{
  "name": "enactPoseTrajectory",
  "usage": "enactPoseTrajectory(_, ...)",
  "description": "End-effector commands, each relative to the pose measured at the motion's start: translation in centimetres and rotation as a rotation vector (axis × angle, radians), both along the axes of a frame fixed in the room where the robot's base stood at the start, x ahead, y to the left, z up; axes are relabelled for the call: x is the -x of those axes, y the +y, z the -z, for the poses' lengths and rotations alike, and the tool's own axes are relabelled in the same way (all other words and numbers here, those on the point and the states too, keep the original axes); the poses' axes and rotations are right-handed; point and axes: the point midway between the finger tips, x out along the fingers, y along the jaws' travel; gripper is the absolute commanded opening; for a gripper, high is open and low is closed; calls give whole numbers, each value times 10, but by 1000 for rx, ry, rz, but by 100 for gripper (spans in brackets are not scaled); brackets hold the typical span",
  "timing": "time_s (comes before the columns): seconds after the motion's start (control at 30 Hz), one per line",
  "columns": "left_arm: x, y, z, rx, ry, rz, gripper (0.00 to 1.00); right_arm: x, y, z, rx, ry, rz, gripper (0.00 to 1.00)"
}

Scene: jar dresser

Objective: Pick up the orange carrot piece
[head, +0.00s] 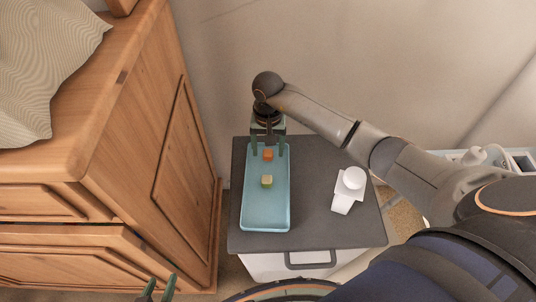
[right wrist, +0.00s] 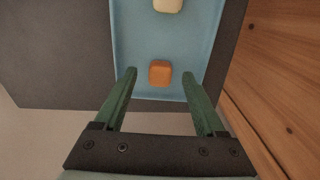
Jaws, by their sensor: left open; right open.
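The orange carrot piece (head: 268,155) is a small rounded cube lying near the far end of a light blue tray (head: 265,212). In the right wrist view the carrot piece (right wrist: 160,73) sits just beyond and between the open fingertips. My right gripper (head: 268,154) is open and empty, pointing down over the tray's far end; its two green fingers also show in the right wrist view (right wrist: 159,72), one to each side of the piece. My left gripper (head: 160,284) shows only as green fingertips at the bottom edge, left of the tray, apart and empty.
A pale cube (head: 267,181) lies in the tray nearer to me. A white jar-like object (head: 349,184) stands right of the tray on the dark grey cabinet top (head: 310,222). A wooden dresser (head: 130,140) rises close on the left.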

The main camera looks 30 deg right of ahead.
Motion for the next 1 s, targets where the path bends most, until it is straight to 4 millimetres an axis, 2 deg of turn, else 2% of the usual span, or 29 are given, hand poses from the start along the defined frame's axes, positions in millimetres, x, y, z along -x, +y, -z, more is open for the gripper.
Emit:
enactPoseTrajectory(0.1, 0, 1, 1, -1, 1, -1, 50, 0, 0, 7, -1, 0, -1, 72)
enactPoseTrajectory(0.33, 0, 1, 0, -2, 1, -1, 50, 0, 0, 7, 0, -1, -1, 70)
enactPoseTrajectory(0.9, 1, 1, 0, -1, 0, -1, 50, 0, 0, 7, 0, -1, -1, 6)
enactPoseTrajectory(0.97, 1, 1, 0, -1, 0, -1, 50, 0, 0, 7, 0, -1, -1, 0)
enactPoseTrajectory(1.0, 1, 1, 0, -1, 0, -1, 50, 0, 0, 7, 0, -1, -1, 0)
